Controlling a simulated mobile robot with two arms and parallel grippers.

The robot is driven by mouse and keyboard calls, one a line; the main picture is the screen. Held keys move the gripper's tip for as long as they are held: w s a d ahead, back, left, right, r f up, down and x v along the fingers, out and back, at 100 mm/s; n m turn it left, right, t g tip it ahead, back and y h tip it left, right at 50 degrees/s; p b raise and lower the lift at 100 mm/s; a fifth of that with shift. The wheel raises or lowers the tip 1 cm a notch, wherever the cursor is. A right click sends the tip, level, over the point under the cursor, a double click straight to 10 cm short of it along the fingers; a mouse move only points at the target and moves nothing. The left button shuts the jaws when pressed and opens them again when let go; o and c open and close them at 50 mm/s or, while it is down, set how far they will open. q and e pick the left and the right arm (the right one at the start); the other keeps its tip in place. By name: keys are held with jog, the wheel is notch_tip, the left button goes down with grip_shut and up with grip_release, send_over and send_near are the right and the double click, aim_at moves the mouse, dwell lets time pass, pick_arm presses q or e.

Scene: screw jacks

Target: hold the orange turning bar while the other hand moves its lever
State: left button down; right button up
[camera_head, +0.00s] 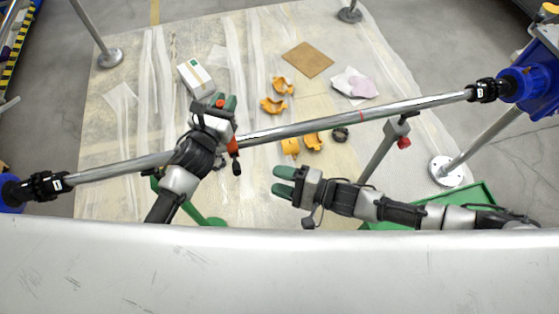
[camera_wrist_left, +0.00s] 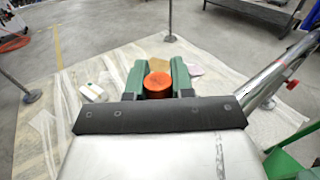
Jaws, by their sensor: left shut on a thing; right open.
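My left gripper (camera_head: 228,102) is shut, its green fingers on either side of the orange turning bar. The bar's round orange end (camera_wrist_left: 158,84) shows between the fingers in the left wrist view, and a small red-orange bit of it (camera_head: 220,103) shows in the head view. Just right of the left hand, an orange-red piece with a dark tip (camera_head: 234,148), perhaps the lever, hangs by the long metal tube. The hand hides much of this jack. My right gripper (camera_head: 283,180) is open and empty, below and right of that piece, apart from it.
The long metal tube (camera_head: 330,119) spans the view between blue end fittings. A second jack post (camera_head: 388,147) with a red part (camera_head: 404,142) stands under it at right. Orange clamps (camera_head: 273,106), a white box (camera_head: 195,78) and brown board (camera_head: 308,59) lie on the sheeted floor.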

pick_arm(q)
jog(key=c, duration=0.9)
grip_release()
